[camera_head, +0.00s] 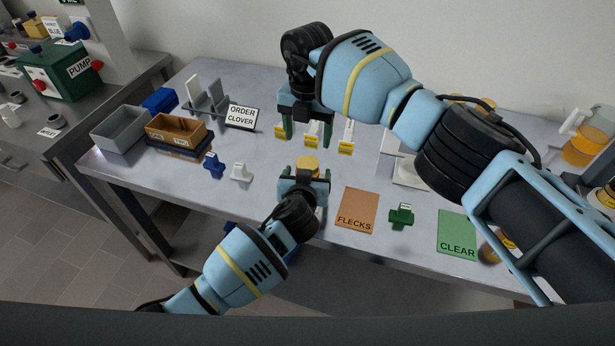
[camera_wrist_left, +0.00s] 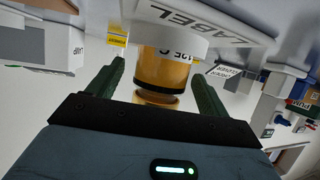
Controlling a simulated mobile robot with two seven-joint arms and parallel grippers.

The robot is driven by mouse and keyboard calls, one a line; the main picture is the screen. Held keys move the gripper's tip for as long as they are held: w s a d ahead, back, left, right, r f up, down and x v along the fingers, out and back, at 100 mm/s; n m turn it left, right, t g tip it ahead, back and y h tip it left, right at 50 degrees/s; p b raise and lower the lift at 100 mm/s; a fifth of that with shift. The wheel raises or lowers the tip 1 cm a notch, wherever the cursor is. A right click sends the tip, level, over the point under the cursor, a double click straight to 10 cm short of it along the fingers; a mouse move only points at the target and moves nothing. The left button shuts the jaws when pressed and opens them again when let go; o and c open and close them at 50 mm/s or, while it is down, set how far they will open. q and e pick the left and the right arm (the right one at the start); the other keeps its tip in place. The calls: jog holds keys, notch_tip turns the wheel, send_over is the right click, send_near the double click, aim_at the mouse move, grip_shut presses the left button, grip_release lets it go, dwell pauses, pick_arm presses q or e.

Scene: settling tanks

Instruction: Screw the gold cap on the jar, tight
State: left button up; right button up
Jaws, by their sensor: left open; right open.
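The jar (camera_wrist_left: 165,67), amber with a white label, stands between the left gripper's fingers in the left wrist view. A gold round top (camera_head: 307,163) shows in the head view just beyond my left gripper (camera_head: 304,176). A narrower gold part (camera_wrist_left: 155,98) shows at the jar's end nearest the left palm; I cannot tell how it is seated. My left gripper (camera_wrist_left: 156,88) is open around the jar, with gaps beside both green fingers. My right gripper (camera_head: 307,135) is open, farther back, its fingers pointing down with no jar between them.
Several small yellow-labelled items (camera_head: 345,141) stand near the right fingers. A FLECKS mat (camera_head: 357,209), a green clamp-like piece (camera_head: 401,215) and a CLEAR mat (camera_head: 457,233) lie to the right. Grey bin (camera_head: 119,128), brown tray (camera_head: 176,128) and ORDER CLOVER sign (camera_head: 242,117) stand left.

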pick_arm(q)
jog(key=shift+w+f, duration=0.2)
jog(key=shift+w, duration=0.4)
